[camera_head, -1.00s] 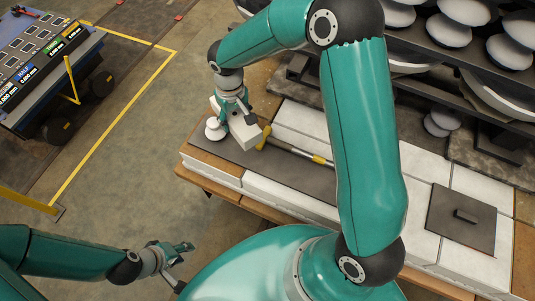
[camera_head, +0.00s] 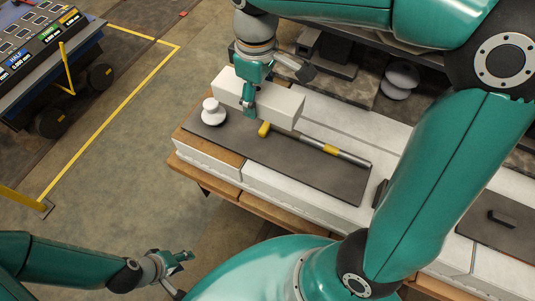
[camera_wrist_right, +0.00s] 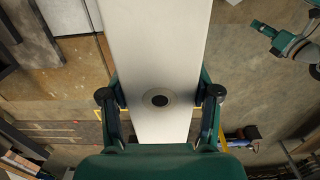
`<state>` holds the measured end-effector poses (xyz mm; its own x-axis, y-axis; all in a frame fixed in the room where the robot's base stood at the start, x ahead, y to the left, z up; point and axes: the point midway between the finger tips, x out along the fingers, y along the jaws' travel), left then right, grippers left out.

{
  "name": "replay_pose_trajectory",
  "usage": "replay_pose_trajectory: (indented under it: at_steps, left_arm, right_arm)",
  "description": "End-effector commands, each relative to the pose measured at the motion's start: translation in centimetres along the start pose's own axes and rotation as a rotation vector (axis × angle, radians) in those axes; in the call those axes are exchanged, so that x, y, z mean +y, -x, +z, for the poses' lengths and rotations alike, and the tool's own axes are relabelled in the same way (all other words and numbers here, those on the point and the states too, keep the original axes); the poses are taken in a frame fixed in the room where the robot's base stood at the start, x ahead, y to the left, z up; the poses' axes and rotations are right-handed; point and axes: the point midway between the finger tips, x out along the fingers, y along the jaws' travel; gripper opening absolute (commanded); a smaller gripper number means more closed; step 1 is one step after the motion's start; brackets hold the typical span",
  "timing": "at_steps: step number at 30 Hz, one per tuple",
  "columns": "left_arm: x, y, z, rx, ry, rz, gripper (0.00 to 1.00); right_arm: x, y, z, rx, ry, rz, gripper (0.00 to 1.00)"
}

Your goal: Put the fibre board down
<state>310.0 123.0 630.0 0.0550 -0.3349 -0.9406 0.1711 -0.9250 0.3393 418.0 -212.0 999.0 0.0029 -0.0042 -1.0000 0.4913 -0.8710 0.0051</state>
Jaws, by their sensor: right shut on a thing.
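The fibre board is a long white block (camera_head: 275,101) in the head view, lying slantwise above the back edge of a grey mat (camera_head: 310,170). My right gripper (camera_head: 249,106) is shut on it near its middle. In the right wrist view the board (camera_wrist_right: 155,40) runs between both fingers of my right gripper (camera_wrist_right: 160,95), with a round grey disc and dark hole on its face. The head view does not make clear its exact height above the bench. My left gripper (camera_head: 180,262) is open and empty over the floor at lower left.
A white insulator piece (camera_head: 213,113) stands on the mat's left end. A rod with yellow bands (camera_head: 330,149) lies along the mat. A dark plate with a handle (camera_head: 490,228) lies on the white blocks at right. Shelves stand behind. The mat's front strip is bare.

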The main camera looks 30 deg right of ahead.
Motion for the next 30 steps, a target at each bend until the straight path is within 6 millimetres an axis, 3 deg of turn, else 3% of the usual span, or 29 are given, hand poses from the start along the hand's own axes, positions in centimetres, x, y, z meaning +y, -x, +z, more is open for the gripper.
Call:
replay_pose_trajectory:
  at_steps: [5,18,30]
  left_arm:
    - [-0.2,-0.6,0.0,0.001,0.000,0.000,0.40]
    - [-0.5,-1.4,0.0,0.001,0.000,0.000,0.40]
    - [-0.6,-1.7,0.0,0.001,0.000,0.000,0.40]
  right_arm:
    - [-0.2,-2.2,0.5,-0.005,0.021,-0.004,0.21]
    - [-0.3,-13.2,0.5,-0.005,0.017,-0.004,0.21]
    - [-0.3,-17.3,0.4,-0.003,0.017,-0.004,0.21]
